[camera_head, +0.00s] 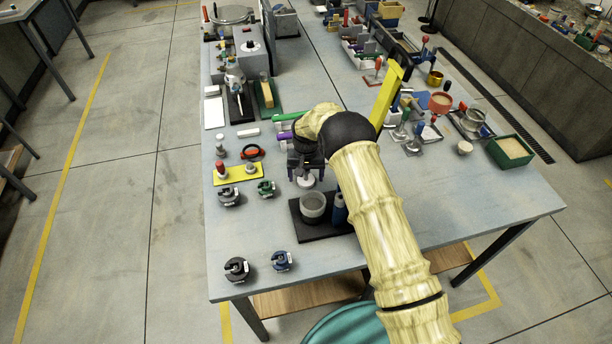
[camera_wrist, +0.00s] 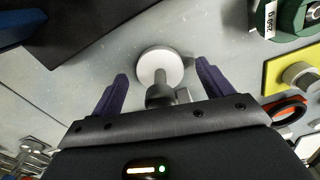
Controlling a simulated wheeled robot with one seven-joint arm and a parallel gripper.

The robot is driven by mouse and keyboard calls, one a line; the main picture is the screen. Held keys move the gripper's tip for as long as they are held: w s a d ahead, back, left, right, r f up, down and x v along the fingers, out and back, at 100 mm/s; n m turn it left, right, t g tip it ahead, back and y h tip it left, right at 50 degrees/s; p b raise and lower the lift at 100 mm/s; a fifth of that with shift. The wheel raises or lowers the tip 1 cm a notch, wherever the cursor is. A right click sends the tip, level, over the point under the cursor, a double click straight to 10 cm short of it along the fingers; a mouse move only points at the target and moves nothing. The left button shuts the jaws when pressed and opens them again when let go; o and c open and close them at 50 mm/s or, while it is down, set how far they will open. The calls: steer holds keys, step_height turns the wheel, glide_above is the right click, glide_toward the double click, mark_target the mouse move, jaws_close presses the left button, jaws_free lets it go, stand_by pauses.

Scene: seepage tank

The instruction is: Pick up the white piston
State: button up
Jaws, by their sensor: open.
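The white piston (camera_wrist: 160,66) shows in the wrist view as a round white disc with a grey stem, on the grey table. It also shows in the head view (camera_head: 306,182), just below my gripper (camera_head: 305,168). In the wrist view, my gripper (camera_wrist: 162,76) is open, with one dark purple finger on each side of the piston. The fingers look apart from the disc. The stem lies between them, and its near end is partly hidden by the gripper body.
A yellow plate (camera_head: 236,176) and several black, green and blue clamps lie to the left. The table's front right is clear.

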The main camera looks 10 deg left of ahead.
steer(key=shift+f, duration=0.1)
stand_by(0.4)
steer(key=c, duration=1.1)
steer(key=shift+c, duration=0.2)
step_height(320, 180, up, 10)
steer(key=b, duration=0.3)
